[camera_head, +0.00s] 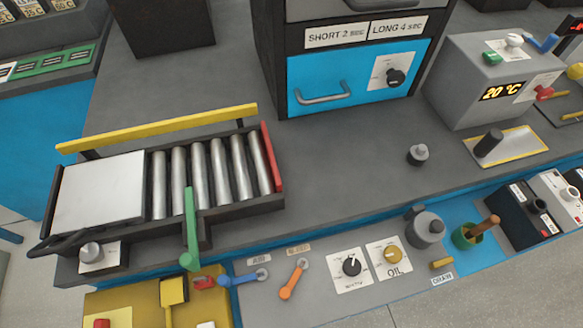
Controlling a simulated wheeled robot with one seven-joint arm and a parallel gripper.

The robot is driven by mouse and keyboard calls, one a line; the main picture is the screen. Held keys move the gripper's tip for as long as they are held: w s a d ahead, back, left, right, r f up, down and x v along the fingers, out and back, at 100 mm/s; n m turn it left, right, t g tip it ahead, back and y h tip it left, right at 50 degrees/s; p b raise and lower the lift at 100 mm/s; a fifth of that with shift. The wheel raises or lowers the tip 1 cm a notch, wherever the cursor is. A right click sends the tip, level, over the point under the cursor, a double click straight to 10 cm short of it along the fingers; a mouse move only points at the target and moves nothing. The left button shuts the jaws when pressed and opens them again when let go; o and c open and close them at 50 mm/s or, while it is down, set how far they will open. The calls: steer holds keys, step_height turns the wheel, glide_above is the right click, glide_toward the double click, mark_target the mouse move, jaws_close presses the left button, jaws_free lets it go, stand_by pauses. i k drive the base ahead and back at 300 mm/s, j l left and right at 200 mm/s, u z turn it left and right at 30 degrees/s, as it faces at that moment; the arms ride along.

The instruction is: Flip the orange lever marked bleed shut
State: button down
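The orange lever (293,281) is on the grey front panel near the bottom middle. Its pivot is at the upper right and its arm slants down to the left. A small label (298,248) sits just above it, too small to read surely. A blue lever (242,278) is close to its left, lying nearly level with its pivot at the right, under its own small label (258,259). My gripper is not in view.
A black knob (351,266) and a yellow OIL knob (393,255) are right of the orange lever. A green lever (190,230) and yellow block (174,291) stand left. A roller tray (245,206) is behind. The panel just below the lever is clear.

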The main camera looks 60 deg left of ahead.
mark_target(284, 293)
steer(key=k+j+u, duration=0.3)
steer(key=k, duration=0.15)
steer(key=k+j+u, duration=0.3)
steer(key=k, duration=0.2)
